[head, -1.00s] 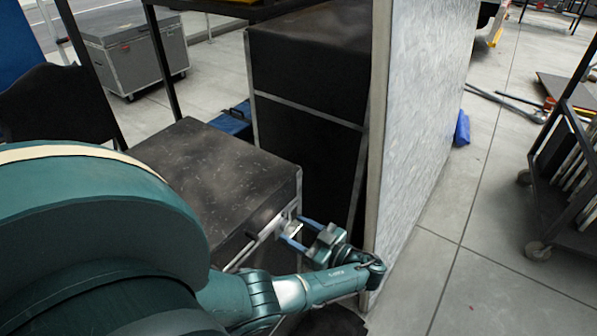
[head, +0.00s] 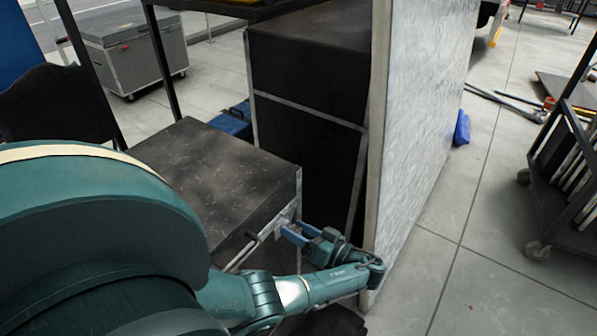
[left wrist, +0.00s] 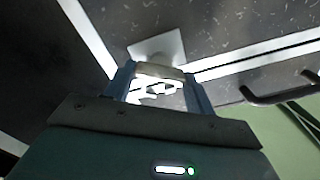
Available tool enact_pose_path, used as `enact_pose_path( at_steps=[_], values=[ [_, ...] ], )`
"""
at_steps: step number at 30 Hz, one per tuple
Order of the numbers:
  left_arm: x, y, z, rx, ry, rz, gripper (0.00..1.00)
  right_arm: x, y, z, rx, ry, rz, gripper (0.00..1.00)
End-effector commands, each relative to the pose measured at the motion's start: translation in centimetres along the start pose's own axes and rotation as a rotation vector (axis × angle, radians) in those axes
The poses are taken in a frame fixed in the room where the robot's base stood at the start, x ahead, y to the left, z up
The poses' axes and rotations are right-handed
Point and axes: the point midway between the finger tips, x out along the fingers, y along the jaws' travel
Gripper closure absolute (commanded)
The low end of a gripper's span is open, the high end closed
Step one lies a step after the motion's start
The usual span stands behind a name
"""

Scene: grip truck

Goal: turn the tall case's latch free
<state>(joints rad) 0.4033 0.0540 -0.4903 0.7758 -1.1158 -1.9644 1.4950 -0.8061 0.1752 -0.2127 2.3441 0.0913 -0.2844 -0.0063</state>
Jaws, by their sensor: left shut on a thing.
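A black speckled case (head: 215,165) with metal edges stands in front of me in the head view. My left gripper (head: 288,231) is at the front face of this case, near its right corner. In the left wrist view its two blue fingers (left wrist: 158,84) are shut on a pale latch (left wrist: 157,72), which sits by a light square plate (left wrist: 158,46) on the case. The fingers hide part of the latch, and its exact angle is hard to tell. My right gripper is in neither view.
A taller black case (head: 310,75) stands behind, beside a large pale panel (head: 425,110) close to my left wrist. A dark bar handle (head: 250,245) sits left of the gripper. A wheeled cart (head: 565,170) stands at the right, with open floor between.

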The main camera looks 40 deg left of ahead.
Motion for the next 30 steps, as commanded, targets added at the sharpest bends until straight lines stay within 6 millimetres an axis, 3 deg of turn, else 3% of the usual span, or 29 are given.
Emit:
enact_pose_path(
  at_steps=[30],
  values=[
    [-0.05, 0.28, -0.01, 0.889, 0.001, 0.0, 0.68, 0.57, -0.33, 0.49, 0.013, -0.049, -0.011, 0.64]
  ],
)
